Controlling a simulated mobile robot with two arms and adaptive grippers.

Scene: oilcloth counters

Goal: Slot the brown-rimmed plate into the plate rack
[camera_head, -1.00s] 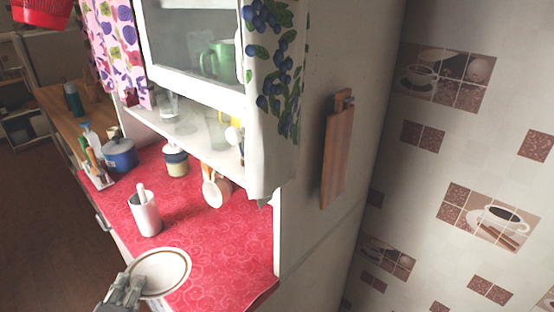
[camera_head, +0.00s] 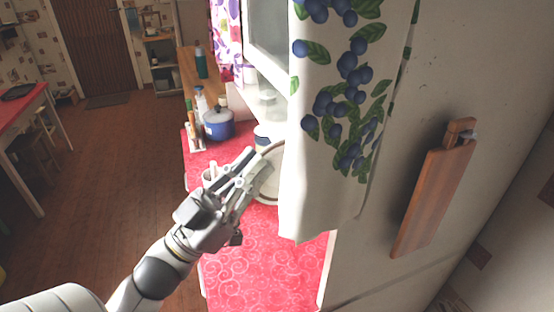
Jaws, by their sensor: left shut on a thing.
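The brown-rimmed plate (camera_head: 271,182) is off the counter and tilted up, held above the red oilcloth. My left gripper (camera_head: 252,168) is shut on its left edge. The plate's right part is hidden behind the towel with blue berries that hangs at the cabinet's side. I do not see the plate rack. My right gripper is out of view.
The red counter (camera_head: 265,265) is clear in front. A blue pot (camera_head: 218,125) and bottles stand farther back. The berry towel (camera_head: 335,120) and a hanging cutting board (camera_head: 434,192) are at right.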

